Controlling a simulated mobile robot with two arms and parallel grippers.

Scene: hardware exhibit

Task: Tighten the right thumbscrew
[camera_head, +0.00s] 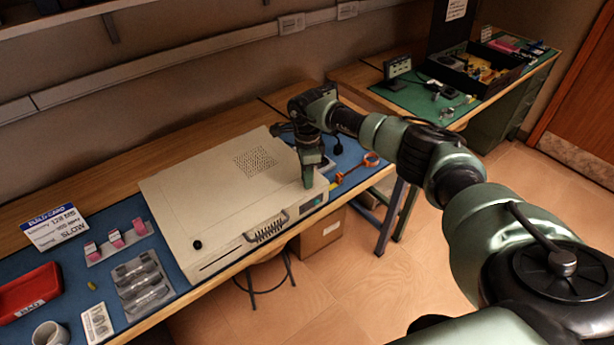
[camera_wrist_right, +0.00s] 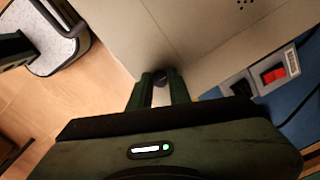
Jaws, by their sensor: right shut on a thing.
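The beige computer case (camera_head: 205,190) lies flat on the blue mat. My right gripper (camera_head: 308,182) points down at the case's front right corner. In the right wrist view its two green fingers (camera_wrist_right: 163,88) are shut on a small dark knob, the right thumbscrew (camera_wrist_right: 159,77), at the case's edge. The gripper hides this thumbscrew in the head view. The other thumbscrew, a black knob (camera_head: 197,245), sits at the case's front left corner. I cannot tell how tight either one is. My left gripper is not in view.
An orange-handled tool (camera_head: 370,160) lies right of the case. At left are a build card (camera_head: 55,227), a red bin (camera_head: 28,292), a blister tray (camera_head: 141,284) and a mug (camera_head: 50,334). A red switch (camera_wrist_right: 273,74) is beside the case.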

